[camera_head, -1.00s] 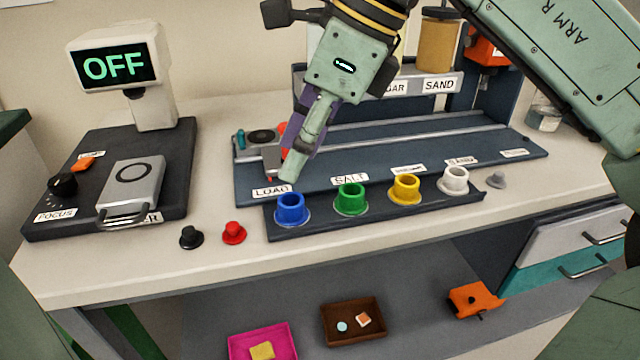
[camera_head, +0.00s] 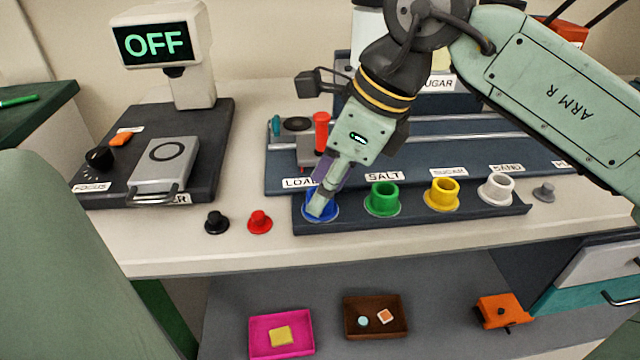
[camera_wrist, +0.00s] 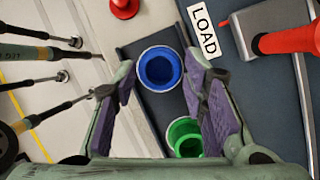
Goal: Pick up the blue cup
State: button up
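The blue cup (camera_head: 309,208) stands upright at the left end of a dark rack (camera_head: 410,218) on the bench, near the LOAD label. My gripper (camera_head: 318,208) points down at it, and its lower end covers part of the cup in the head view. In the wrist view the blue cup (camera_wrist: 160,69) lies between the tips of my open gripper (camera_wrist: 163,72), with its round opening visible. The fingers are spread on both sides of it with purple pads. I cannot tell whether either finger touches the cup.
Green (camera_head: 382,200), yellow (camera_head: 442,195) and white (camera_head: 496,188) cups stand in the same rack to the right. Black (camera_head: 216,222) and red (camera_head: 259,221) buttons sit to the left. A red-handled device (camera_head: 321,133) stands behind. The bench front (camera_head: 240,255) is clear.

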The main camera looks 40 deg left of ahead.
jog(key=shift+s+a+f, duration=0.1)
jog(key=shift+a+f, duration=0.05)
jog(key=shift+f, duration=0.25)
grip_shut()
